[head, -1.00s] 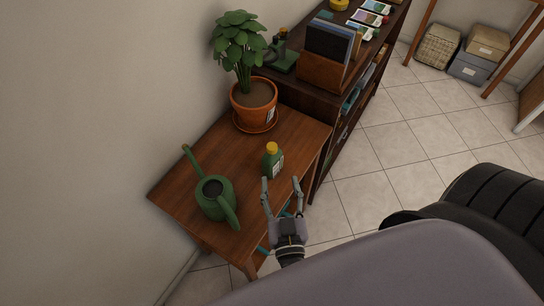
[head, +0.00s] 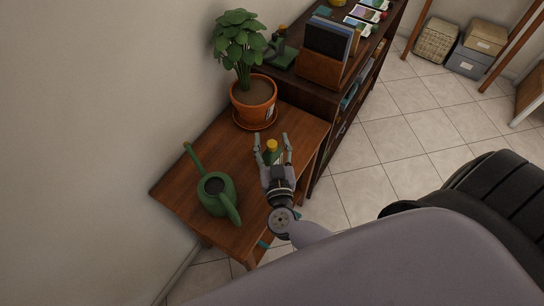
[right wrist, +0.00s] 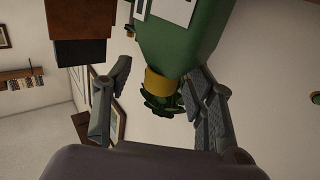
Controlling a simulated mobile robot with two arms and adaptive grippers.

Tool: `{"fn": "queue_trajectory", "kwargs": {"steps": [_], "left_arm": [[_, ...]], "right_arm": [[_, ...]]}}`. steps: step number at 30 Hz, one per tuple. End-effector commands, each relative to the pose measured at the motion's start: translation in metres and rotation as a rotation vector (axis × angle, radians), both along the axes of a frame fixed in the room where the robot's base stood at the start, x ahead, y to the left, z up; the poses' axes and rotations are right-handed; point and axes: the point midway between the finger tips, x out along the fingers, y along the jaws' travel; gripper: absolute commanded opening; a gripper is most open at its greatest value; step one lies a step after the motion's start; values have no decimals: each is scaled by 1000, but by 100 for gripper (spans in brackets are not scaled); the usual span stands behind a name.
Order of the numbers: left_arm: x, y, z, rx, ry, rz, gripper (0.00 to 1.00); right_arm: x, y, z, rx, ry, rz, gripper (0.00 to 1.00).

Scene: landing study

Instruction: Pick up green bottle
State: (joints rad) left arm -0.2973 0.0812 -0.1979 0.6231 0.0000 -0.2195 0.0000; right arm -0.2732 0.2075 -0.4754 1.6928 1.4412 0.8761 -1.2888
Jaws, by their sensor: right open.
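The green bottle (head: 271,157) with a yellow cap stands on the small wooden table (head: 180,190), partly hidden behind my right gripper. My right gripper (head: 272,142) is open, with one finger on each side of the bottle in the head view. In the right wrist view the green bottle (right wrist: 183,40) appears cap-down in the picture. Its yellow cap lies between the open fingers of my right gripper (right wrist: 158,85), and the right-hand finger looks very close to it. I cannot tell whether they touch. My left gripper is not in view.
A green watering can (head: 216,193) stands on the table, left of my right gripper. A potted plant (head: 252,100) in a terracotta pot stands behind the bottle. A dark shelf (head: 300,95) adjoins the table's far end. A black chair (head: 480,185) is at the right.

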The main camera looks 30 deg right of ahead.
Motion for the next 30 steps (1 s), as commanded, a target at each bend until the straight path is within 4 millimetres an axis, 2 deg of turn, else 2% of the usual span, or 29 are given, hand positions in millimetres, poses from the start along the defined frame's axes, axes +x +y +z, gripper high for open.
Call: {"fn": "queue_trajectory", "kwargs": {"steps": [4, 26, 30], "left_arm": [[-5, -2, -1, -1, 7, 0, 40], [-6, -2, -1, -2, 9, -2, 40], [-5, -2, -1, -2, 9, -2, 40]], "right_arm": [[0, 0, 0, 0, 0, 0, 50], [-1, 0, -1, -1, 1, -1, 2], [-1, 0, -1, 0, 2, -1, 0]]}}
